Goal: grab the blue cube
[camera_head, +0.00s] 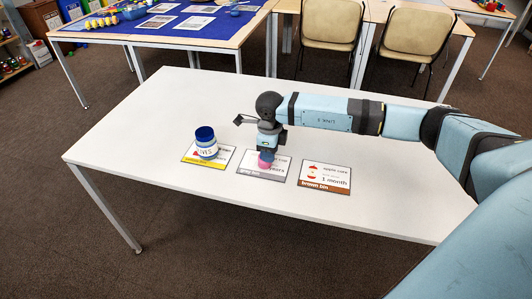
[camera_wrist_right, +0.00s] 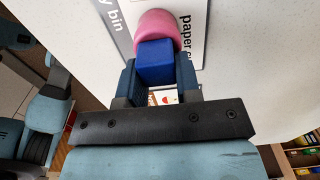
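The blue cube (camera_wrist_right: 155,60) shows in the right wrist view between the fingertips of my right gripper (camera_wrist_right: 155,72). Both fingers lie flush against its sides, so the gripper looks shut on it. A pink rounded object (camera_wrist_right: 157,28) is right beside the cube, beyond the fingertips; I cannot tell whether they touch. In the head view my right gripper (camera_head: 267,152) points down over the middle card, and the pink object (camera_head: 265,163) shows just below it. The cube is mostly hidden there by the gripper. My left gripper is not in view.
The table's left part is clear. Chairs (camera_head: 415,35) and another table stand behind.

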